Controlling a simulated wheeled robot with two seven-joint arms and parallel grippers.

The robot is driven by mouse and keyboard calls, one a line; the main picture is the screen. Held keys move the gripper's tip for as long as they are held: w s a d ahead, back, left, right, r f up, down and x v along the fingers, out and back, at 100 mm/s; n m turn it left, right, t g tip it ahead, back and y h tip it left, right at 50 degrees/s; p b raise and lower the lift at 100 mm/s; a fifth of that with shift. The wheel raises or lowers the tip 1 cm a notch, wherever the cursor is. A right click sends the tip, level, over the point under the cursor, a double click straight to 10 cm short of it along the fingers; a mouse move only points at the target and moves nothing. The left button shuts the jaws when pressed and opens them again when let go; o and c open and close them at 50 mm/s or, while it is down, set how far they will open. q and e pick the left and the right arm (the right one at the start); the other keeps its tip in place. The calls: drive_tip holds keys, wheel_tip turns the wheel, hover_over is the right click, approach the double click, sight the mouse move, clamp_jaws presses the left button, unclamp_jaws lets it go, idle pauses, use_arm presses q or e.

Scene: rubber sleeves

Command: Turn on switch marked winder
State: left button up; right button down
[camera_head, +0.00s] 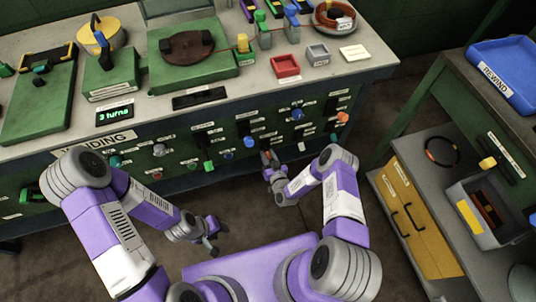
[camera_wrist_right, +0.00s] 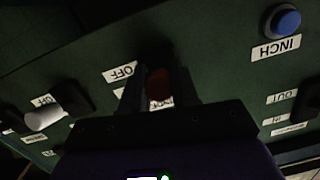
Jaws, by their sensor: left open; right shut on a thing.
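The switches sit on the green front panel (camera_head: 180,158) of the bench. My right gripper (camera_head: 270,163) is at this panel, low and right of the middle. In the right wrist view, my right gripper (camera_wrist_right: 159,92) is shut on a dark red switch lever (camera_wrist_right: 158,84), which stands between its two fingers. An upside-down OFF label (camera_wrist_right: 120,72) is beside it, and another label below the lever is partly hidden. I cannot read the word winder on any label. My left gripper (camera_head: 211,238) is open and empty, over the floor away from the panel.
In the right wrist view, a blue INCH button (camera_wrist_right: 284,20) and a white lever (camera_wrist_right: 45,118) flank the held switch. Several other knobs and levers crowd the panel.

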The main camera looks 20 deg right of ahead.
sight(266, 150)
wheel_tip(266, 150, up, 2)
drive_tip(key=g+p, duration=0.3)
drive_tip(key=p, duration=0.1)
drive_tip(key=shift+r+g+p, duration=0.3)
drive_tip(key=shift+g+p, duration=0.6)
drive_tip(key=shift+g, duration=0.2)
drive_tip(key=shift+r+g+p, duration=0.15)
drive_tip(key=shift+g+p, duration=0.3)
drive_tip(key=shift+g, duration=0.35)
drive_tip(key=shift+w, duration=0.15)
drive_tip(key=c, duration=0.9)
unclamp_jaws()
drive_tip(key=p+v, duration=0.2)
drive_tip(key=v, duration=0.5)
drive_tip(key=shift+s+r+p, duration=0.25)
drive_tip(key=shift+p, duration=0.1)
